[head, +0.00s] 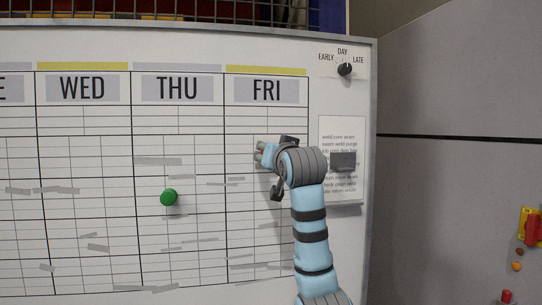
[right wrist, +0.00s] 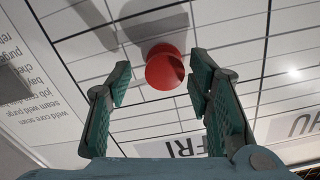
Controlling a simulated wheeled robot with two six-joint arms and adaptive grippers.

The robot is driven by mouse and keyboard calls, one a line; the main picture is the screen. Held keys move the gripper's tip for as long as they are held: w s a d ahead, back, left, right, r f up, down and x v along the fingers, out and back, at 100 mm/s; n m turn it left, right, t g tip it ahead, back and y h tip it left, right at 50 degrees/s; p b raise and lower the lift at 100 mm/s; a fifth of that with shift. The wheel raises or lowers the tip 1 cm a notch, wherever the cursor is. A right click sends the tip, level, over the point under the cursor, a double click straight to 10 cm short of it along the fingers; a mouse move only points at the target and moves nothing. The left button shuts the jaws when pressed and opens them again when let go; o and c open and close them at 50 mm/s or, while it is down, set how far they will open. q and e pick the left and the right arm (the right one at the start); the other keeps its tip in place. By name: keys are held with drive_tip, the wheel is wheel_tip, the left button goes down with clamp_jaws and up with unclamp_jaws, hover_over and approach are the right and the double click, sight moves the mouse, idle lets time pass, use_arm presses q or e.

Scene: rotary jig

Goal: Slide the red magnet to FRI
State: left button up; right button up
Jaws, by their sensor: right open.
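The red magnet (right wrist: 165,68) is a round disc on the whiteboard in the right wrist view. It sits in the ruled grid near the FRI heading (right wrist: 188,146). My right gripper (right wrist: 160,80) is open, with one finger on each side of the magnet and a visible gap to both in the picture. In the head view my right gripper (head: 264,152) is at the board in the FRI column, below the FRI label (head: 266,90), and mostly hides the magnet there. I cannot tell if the fingertips touch the board. My left gripper is not in view.
A green magnet (head: 169,197) sits in the THU column. A black EARLY/DAY/LATE knob (head: 345,69) is at the board's upper right. A printed sheet (head: 342,135) hangs right of the FRI column, partly behind my arm. Grey strips mark the grid.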

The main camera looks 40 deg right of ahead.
drive_tip(key=shift+s, duration=0.1)
drive_tip(key=v, duration=1.1)
drive_tip(key=shift+s+a, duration=0.2)
drive_tip(key=shift+s, duration=0.15)
